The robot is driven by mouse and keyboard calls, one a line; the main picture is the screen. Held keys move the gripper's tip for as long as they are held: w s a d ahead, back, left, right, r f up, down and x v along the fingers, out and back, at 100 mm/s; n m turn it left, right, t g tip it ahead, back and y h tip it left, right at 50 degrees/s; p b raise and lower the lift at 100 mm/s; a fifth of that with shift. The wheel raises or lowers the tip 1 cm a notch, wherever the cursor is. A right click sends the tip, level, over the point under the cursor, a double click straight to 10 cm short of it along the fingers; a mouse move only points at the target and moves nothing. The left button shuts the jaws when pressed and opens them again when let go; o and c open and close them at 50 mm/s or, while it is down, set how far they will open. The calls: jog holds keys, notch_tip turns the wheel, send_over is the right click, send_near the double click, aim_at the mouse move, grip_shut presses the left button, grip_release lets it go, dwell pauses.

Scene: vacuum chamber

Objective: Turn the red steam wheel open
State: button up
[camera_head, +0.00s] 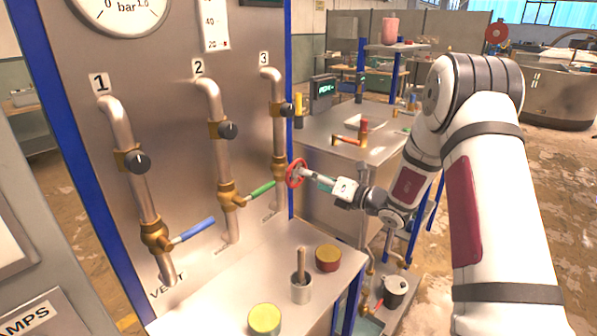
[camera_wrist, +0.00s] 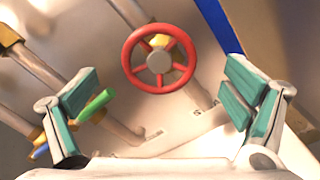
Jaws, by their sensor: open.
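The red steam wheel (camera_head: 296,173) is mounted on pipe 3 at the right side of the metal panel. In the wrist view the wheel (camera_wrist: 159,58) faces me, with a grey hub and several red spokes. My gripper (camera_head: 312,176) is close in front of the wheel, coming from the right. In the wrist view my gripper (camera_wrist: 162,98) is open, with teal finger pads spread wide to either side. The wheel appears between and beyond the fingers; I cannot tell whether anything touches. Nothing is between the pads.
A green lever (camera_head: 262,190) on pipe 2 and a blue lever (camera_head: 198,229) on pipe 1 stick out left of the wheel.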

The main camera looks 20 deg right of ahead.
aim_at(298, 186)
jog(key=x, duration=0.6)
jog(key=shift+s, duration=0.1)
jog(key=c, duration=1.2)
